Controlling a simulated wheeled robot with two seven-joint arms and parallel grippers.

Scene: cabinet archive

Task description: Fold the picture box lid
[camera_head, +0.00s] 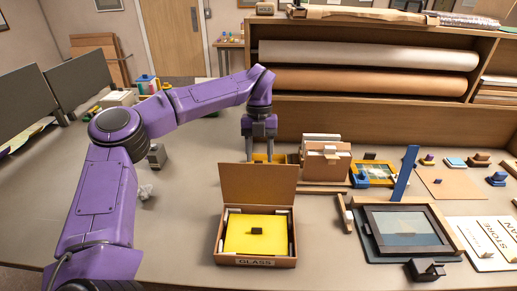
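The picture box (219,247) is an open brown cardboard box near the front middle of the table, with a "GLASS" label on its front. Its lid (257,184) stands raised along the back edge. Inside lies a yellow panel (240,236) with a small dark knob, with pale pieces around its edges. My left gripper (259,157) points down beyond the lid, apart from it in the picture. Its two fingers are spread, and I see nothing held between them. Yellow items lie close to the fingertips, partly hidden. My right gripper is not in view.
Right of the box are a dark picture frame (407,228), a blue upright strip (404,174) and a black holder (425,269). A cardboard file box (325,163) stands behind. A shelf with paper rolls (365,82) closes the back. The table left of the box is mostly clear.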

